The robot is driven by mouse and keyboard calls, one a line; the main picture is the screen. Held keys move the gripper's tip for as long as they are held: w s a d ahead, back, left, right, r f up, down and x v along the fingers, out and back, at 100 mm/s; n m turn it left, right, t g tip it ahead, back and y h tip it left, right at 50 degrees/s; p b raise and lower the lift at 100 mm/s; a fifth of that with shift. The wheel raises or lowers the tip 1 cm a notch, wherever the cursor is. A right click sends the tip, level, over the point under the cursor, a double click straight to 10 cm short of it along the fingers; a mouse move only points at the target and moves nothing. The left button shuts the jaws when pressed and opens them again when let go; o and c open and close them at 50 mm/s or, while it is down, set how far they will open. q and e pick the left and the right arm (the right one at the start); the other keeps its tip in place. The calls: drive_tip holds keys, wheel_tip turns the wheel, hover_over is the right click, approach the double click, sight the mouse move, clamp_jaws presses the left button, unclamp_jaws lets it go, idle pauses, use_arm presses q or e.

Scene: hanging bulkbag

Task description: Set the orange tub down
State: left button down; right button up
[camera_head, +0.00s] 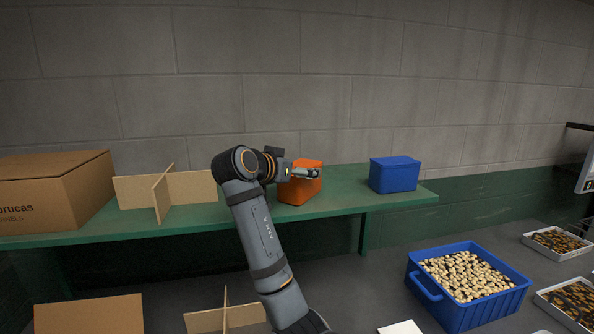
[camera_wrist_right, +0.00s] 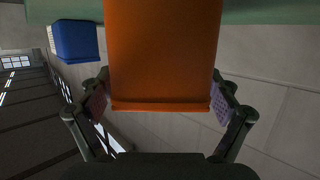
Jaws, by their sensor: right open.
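The orange tub (camera_head: 297,194) sits upright on the green shelf (camera_head: 345,201), near its front edge, left of a blue tub. My right gripper (camera_head: 304,172) is at the tub's upper part in the head view. In the right wrist view the orange tub (camera_wrist_right: 164,50) fills the middle, with the fingers of my right gripper (camera_wrist_right: 161,104) spread on either side near its lid end. The gripper is open; I cannot tell whether a finger touches the tub. The arm hides part of the tub's left side in the head view. My left gripper is not in view.
A lidded blue tub (camera_head: 393,176) stands to the right on the shelf. Crossed cardboard dividers (camera_head: 185,188) and a large carton (camera_head: 55,190) stand to the left. Below right are a blue crate (camera_head: 462,315) of pale pieces and white trays (camera_head: 556,244). Shelf between the tubs is bare.

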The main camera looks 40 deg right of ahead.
drive_tip(key=shift+r, duration=0.3)
drive_tip(key=b+v, duration=0.3)
drive_tip(key=v, duration=0.8)
drive_tip(key=shift+s+a, duration=0.15)
drive_tip(key=shift+a, duration=0.25)
